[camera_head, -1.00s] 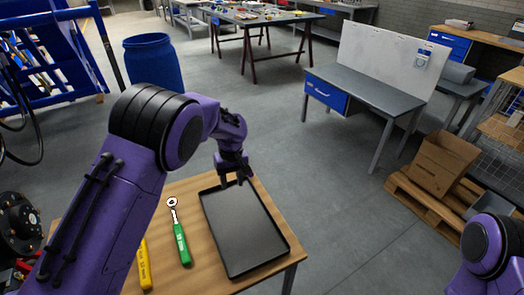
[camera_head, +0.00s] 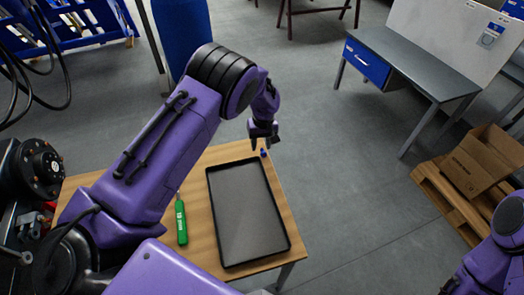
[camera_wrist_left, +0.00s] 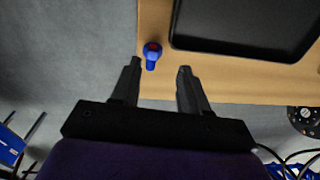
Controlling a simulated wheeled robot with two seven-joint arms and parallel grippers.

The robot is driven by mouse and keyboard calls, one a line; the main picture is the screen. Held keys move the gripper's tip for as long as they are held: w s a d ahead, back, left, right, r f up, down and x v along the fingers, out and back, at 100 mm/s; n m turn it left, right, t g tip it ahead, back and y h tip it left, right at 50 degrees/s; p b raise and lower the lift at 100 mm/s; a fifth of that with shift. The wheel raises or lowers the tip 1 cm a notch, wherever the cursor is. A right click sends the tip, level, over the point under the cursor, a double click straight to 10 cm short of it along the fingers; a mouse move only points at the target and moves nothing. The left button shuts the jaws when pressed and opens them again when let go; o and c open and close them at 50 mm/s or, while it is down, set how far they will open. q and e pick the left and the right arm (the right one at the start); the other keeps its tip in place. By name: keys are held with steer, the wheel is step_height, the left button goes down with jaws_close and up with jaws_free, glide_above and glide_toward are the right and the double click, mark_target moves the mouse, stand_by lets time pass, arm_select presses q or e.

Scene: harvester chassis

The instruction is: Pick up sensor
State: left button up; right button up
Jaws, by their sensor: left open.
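The sensor, a small blue piece with a red spot on its end, lies on the wooden table near its far edge. It shows in the head view (camera_head: 264,153) just beyond the black tray and in the wrist view (camera_wrist_left: 152,56). My left gripper (camera_head: 260,146) is open over the table's far edge, close to the sensor. In the wrist view the left fingers (camera_wrist_left: 159,67) are spread and empty, and the sensor sits just ahead of their tips, nearer the left finger. My right arm shows at the lower right, but its gripper is out of view.
A black tray (camera_head: 248,213) fills much of the wooden table (camera_head: 290,208). A green-handled tool (camera_head: 181,222) lies left of it, partly hidden by my left arm. A blue barrel (camera_head: 183,35) stands behind. A grey workbench (camera_head: 415,67) and a cardboard box (camera_head: 480,160) are at right.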

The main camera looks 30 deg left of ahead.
mark_target(262, 149)
arm_select(q)
steer(key=f, duration=0.1)
steer(key=w+f, duration=0.1)
steer(key=f, duration=0.1)
steer(key=shift+w+a+f, duration=0.1)
steer(key=shift+w+f, duration=0.2)
steer(key=shift+w, duration=0.05)
steer(key=shift+w+f, duration=0.25)
steer(key=shift+f, duration=0.05)
steer(key=shift+s+r, duration=0.25)
steer(key=shift+c, duration=1.1)
steer(key=shift+s+r, duration=0.1)
steer(key=shift+s, duration=0.05)
steer(key=c, duration=0.5)
jaws_close()
arm_select(e)
steer(key=shift+w+r, duration=0.2)
steer(key=shift+w, duration=0.45)
